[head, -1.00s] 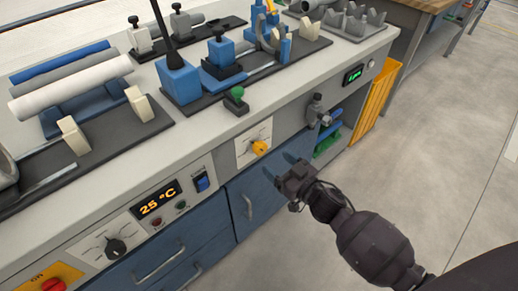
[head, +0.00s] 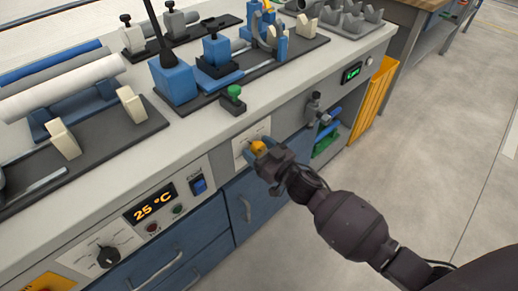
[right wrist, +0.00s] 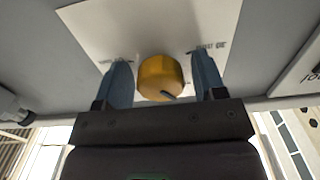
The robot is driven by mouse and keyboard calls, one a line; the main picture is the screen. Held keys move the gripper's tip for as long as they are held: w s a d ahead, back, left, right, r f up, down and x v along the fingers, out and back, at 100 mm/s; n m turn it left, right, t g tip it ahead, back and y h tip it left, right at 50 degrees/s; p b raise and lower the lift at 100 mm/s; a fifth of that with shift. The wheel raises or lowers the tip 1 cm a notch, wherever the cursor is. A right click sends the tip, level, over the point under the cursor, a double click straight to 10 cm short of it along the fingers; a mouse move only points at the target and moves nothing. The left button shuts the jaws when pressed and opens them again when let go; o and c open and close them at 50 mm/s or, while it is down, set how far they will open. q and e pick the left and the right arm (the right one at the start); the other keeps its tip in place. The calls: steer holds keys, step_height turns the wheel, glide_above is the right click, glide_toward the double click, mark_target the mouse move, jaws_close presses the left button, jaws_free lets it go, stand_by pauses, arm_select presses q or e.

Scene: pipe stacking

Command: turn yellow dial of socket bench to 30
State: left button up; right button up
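The yellow dial (head: 257,147) sits on a white scale plate (head: 243,150) on the front face of the socket bench (head: 222,161). In the right wrist view the dial (right wrist: 160,78) stands between the two blue fingers of my right gripper (right wrist: 162,82). The fingers are open, with a gap visible on both sides of the dial. In the head view my right gripper (head: 263,151) is at the dial and covers part of it and its plate. The scale marks are too small to read. My left gripper is not in view.
A green-topped block (head: 233,98) stands on the bench edge above the dial. A grey clamp-like fitting (head: 315,108) sticks out to the right of it. A 25 °C display (head: 151,201) and a black knob (head: 108,257) are to the left. Pipes (head: 65,88) lie on top.

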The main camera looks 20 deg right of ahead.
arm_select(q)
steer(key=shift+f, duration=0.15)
arm_select(e)
steer(key=c, duration=0.7)
steer(key=shift+n, duration=0.3)
steer(key=shift+r+n+p, duration=0.15)
steer(key=shift+n+p, duration=0.25)
steer(key=shift+n, duration=1.3)
steer(key=shift+n+p, duration=0.4)
steer(key=shift+n, duration=0.5)
steer(key=n, duration=0.3)
steer(key=shift+n, duration=0.3)
steer(key=n, duration=0.3)
steer(key=shift+d+p, duration=0.1)
steer(key=shift+p, duration=0.2)
steer(key=shift+n, duration=0.6)
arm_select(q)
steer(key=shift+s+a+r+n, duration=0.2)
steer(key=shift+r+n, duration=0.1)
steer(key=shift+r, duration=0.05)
arm_select(e)
steer(key=shift+n, duration=0.3)
